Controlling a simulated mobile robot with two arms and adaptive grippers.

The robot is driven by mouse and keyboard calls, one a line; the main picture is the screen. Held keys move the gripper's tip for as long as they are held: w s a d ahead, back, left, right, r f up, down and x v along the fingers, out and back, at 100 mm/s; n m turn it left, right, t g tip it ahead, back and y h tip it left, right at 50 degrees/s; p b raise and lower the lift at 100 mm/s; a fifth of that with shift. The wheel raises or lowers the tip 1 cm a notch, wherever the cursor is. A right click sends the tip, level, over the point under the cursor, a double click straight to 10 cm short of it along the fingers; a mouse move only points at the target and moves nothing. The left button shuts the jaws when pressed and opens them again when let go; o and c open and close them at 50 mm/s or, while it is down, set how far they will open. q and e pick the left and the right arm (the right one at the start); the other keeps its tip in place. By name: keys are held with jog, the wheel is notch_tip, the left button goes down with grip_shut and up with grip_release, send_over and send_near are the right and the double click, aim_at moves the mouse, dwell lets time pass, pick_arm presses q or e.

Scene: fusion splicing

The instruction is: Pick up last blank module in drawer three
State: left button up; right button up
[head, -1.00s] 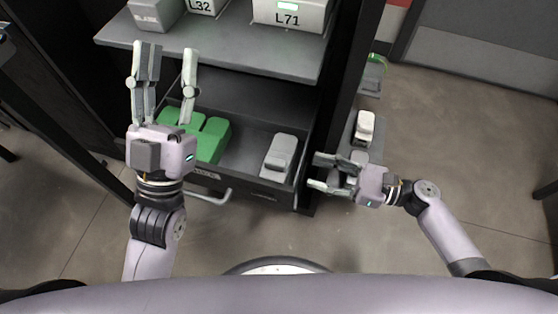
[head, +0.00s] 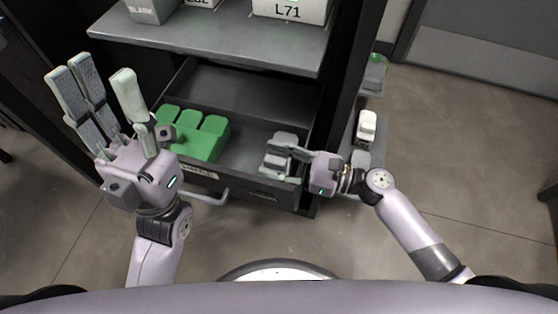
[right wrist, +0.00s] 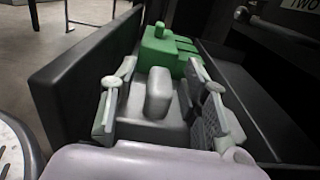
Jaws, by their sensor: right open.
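The grey blank module (head: 283,139) lies in the right part of the open drawer (head: 249,142). My right gripper (head: 273,158) is open at the module and partly hides it in the head view. In the right wrist view the module (right wrist: 158,95) shows between the two spread fingers of my right gripper (right wrist: 161,80), with its raised block upright. I cannot tell whether the fingers touch it. My left gripper (head: 97,82) is open and empty, raised at the left of the drawer.
Several green modules (head: 201,136) fill the drawer's left part. A shelf (head: 210,43) with labelled modules, one marked L71 (head: 290,10), is above the drawer. The cabinet's dark post (head: 341,100) stands right of it. A white item (head: 366,128) is farther right. The floor in front is clear.

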jog(key=shift+a, duration=0.1)
grip_shut()
dwell(0.5)
dwell(0.3)
